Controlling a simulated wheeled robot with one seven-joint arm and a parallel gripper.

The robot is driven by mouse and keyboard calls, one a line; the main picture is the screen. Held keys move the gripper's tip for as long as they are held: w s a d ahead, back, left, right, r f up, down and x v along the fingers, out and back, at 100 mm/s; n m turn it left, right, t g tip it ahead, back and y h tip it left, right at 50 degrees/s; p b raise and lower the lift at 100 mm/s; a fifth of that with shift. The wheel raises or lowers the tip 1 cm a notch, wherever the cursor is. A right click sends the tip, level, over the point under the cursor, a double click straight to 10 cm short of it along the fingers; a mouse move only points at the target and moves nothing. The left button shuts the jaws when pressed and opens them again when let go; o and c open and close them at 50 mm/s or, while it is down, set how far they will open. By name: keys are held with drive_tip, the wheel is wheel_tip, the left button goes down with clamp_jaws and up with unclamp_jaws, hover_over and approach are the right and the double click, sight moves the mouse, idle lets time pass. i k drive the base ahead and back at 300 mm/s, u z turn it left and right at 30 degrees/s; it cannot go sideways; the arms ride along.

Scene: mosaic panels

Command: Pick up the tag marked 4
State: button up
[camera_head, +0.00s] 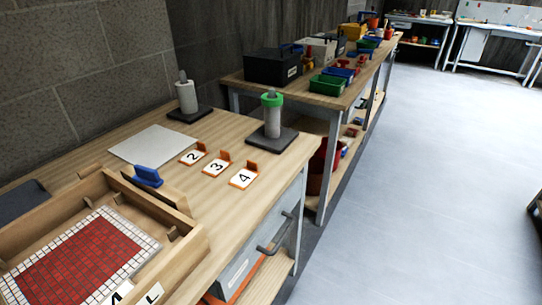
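The tag marked 4 (243,178) lies on the wooden workbench near its right edge. It is a white plate with a black 4 and an orange upright tab at its back. The tag marked 3 (216,166) and the tag marked 2 (192,156) lie in a row to its left, of the same make. All three rest apart from each other on the bench top (215,220). My gripper is not in view.
A dark-based post with a green ring (272,100) stands behind the tags, and a white post (187,97) behind left. A white sheet (152,145), a blue-handled tool (148,177) and a wooden tray (188,246) with a red mosaic lie left. Floor (430,170) at right is clear.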

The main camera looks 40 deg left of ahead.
sight(242, 181)
drive_tip(key=z, duration=0.4)
drive_tip(key=i, duration=2.25)
drive_tip(key=u, duration=3.65)
drive_tip(key=i, duration=0.7)
drive_tip(key=u, duration=0.1)
